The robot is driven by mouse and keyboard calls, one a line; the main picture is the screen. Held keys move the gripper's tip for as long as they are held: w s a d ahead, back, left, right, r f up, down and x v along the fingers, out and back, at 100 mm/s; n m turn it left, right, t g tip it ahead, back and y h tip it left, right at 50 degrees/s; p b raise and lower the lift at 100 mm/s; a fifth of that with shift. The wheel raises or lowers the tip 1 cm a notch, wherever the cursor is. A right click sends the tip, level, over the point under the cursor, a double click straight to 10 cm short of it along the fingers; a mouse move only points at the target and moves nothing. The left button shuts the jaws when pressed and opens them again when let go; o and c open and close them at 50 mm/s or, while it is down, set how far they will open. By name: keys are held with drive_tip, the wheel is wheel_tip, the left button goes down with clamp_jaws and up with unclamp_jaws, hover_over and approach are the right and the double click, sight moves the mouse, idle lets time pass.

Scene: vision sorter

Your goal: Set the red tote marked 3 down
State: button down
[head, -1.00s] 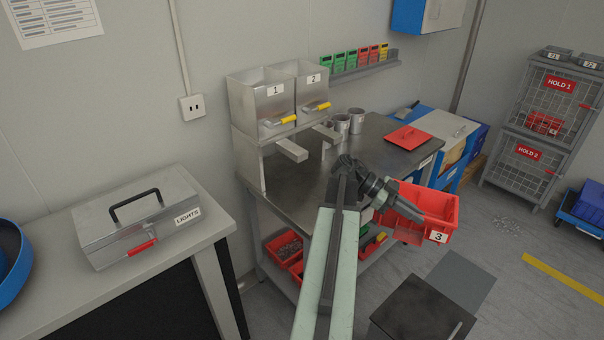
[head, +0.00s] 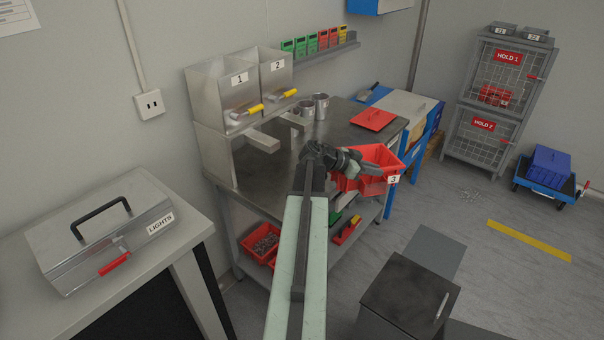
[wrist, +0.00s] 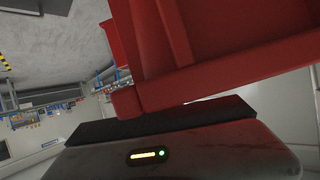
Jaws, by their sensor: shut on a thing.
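The red tote marked 3 (head: 382,160) is held at the end of my arm in the head view, off the right front edge of the steel workbench. Its white label with a 3 faces the front right. My gripper (head: 368,168) is shut on the tote's near side, and its fingertips are partly hidden against it. In the wrist view the tote (wrist: 215,50) fills the upper right, close above my gripper's dark body. I cannot see anything supporting the tote from below.
The workbench (head: 275,175) carries two hoppers (head: 238,85), metal cups and a red lid (head: 373,119). A dark cabinet (head: 410,285) stands on the floor at the front. Open floor (head: 465,225) lies to the right, before the hold cages (head: 500,90) and a blue cart (head: 548,180).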

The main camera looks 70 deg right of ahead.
sight(366, 150)
drive_tip(key=w+d+n+t+h, duration=0.1)
drive_tip(key=w+d+n+t, duration=0.1)
drive_tip(key=d, duration=0.1)
drive_tip(key=w+d+f+n+t+h+b, duration=0.1)
drive_tip(key=w+d+n+t+h, duration=0.1)
drive_tip(key=d, duration=0.2)
drive_tip(key=w+d+n+t+h+b, duration=0.1)
drive_tip(key=w+d+n+t, duration=0.1)
drive_tip(key=d, duration=0.2)
drive_tip(key=shift+f+t+h, duration=0.3)
drive_tip(key=shift+f, duration=0.1)
drive_tip(key=shift+w+d+r+n, duration=0.1)
drive_tip(key=shift+w+d+n, duration=0.1)
drive_tip(key=shift+w+n, duration=0.15)
drive_tip(key=w+a+f+b, duration=0.1)
drive_tip(key=w, duration=0.4)
drive_tip(key=w+a+f+b, duration=0.1)
drive_tip(key=w+f+b, duration=0.1)
drive_tip(key=w, duration=0.3)
drive_tip(key=w+a+f+b, duration=0.1)
drive_tip(key=w+f+b, duration=0.1)
drive_tip(key=w, duration=0.3)
drive_tip(key=shift+w+a+f, duration=0.2)
drive_tip(key=shift+r, duration=0.2)
drive_tip(key=shift+f, duration=0.1)
drive_tip(key=c, duration=1.5)
unclamp_jaws()
